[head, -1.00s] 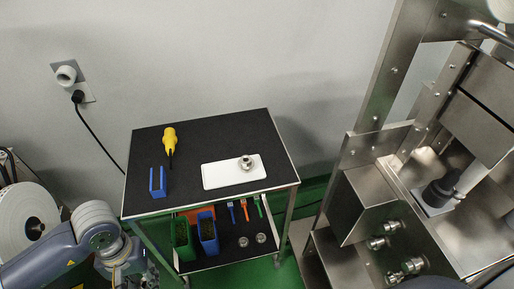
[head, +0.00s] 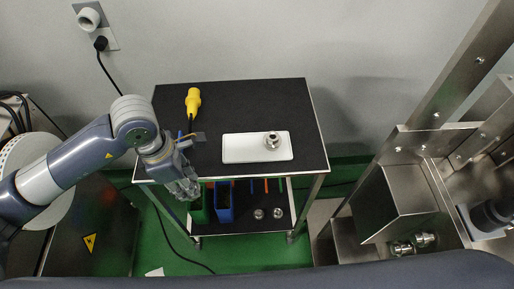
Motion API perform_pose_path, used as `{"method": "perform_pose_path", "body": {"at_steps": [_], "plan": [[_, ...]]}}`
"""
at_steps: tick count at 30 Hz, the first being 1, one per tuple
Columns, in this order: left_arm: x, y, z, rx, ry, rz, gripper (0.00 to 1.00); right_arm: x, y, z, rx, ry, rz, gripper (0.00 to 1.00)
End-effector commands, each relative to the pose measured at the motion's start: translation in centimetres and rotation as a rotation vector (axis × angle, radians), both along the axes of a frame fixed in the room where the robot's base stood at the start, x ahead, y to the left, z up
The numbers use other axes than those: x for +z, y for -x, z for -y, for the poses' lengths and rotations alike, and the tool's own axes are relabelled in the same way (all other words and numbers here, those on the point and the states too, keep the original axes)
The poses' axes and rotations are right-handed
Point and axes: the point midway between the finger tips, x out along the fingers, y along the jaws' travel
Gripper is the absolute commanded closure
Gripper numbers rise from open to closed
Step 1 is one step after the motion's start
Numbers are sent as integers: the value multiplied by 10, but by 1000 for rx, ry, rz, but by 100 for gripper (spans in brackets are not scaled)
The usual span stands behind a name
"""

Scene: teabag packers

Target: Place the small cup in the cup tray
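A small metal cup (head: 272,140) stands on the right part of a white rectangular tray (head: 240,152) on the black top of the cart. Two more small round metal pieces (head: 259,213) sit on the lower shelf; they are too small to tell whether they are cups. My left gripper (head: 188,190) hangs at the front left edge of the cart top, left of the tray and apart from it. Its fingers point down, and I cannot tell whether they are open. My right gripper is not in view.
A yellow-handled tool (head: 193,101) lies at the back left of the cart top (head: 290,100). Blue (head: 224,203) and green bins stand on the lower shelf. A steel machine (head: 400,200) stands to the right. The back right of the cart top is clear.

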Motion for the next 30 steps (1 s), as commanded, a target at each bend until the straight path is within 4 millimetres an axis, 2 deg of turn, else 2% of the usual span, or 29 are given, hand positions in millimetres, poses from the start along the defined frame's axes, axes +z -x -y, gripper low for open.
{"method": "perform_pose_path", "body": {"at_steps": [6,12,18,26,30], "plan": [[9,-10,10,391,0,3,97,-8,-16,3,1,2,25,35],[19,-17,19,748,1,2,97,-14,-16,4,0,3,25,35],[27,-22,25,1033,0,1,97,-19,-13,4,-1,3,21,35],[32,-27,31,1189,-1,-2,97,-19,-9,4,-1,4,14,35],[32,-43,45,1195,-2,-4,97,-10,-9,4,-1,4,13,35]]}}
